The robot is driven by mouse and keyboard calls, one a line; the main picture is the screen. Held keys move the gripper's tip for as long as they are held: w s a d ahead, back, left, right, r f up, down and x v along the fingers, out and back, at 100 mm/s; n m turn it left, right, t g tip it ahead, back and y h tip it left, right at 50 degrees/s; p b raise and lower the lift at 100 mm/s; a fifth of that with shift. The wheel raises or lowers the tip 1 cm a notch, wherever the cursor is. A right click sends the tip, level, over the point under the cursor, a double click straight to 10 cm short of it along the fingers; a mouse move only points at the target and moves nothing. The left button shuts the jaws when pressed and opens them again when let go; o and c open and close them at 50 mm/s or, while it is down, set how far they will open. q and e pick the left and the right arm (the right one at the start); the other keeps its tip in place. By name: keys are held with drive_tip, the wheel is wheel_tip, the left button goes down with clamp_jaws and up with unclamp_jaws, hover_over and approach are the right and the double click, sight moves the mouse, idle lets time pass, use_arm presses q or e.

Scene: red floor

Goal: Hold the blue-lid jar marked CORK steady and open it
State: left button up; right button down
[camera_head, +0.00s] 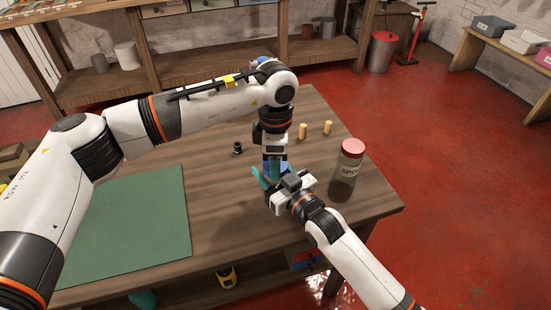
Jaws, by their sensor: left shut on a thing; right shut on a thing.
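The jar with the blue lid (284,167) stands on the wooden table, mostly hidden behind my two grippers. Its label cannot be read. My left gripper (274,163) points straight down from above and is shut on the blue lid. My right gripper (268,181) comes in from the front right and is shut on the jar's body, just below the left gripper.
A clear jar with a red lid (349,161) and a partly readable label stands to the right. Two small tan cylinders (303,131) (327,128) and a small black part (238,148) are behind. A green mat (130,228) covers the table's left.

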use_arm(q)
drive_tip(key=shift+w, duration=0.1)
use_arm(e)
drive_tip(key=shift+s+a, duration=0.1)
drive_tip(key=shift+a, duration=0.05)
use_arm(q)
drive_tip(key=o, duration=0.9)
drive_tip(key=shift+o, duration=0.9)
drive_tip(key=shift+s, duration=0.2)
use_arm(e)
drive_tip(key=shift+w+d, duration=0.2)
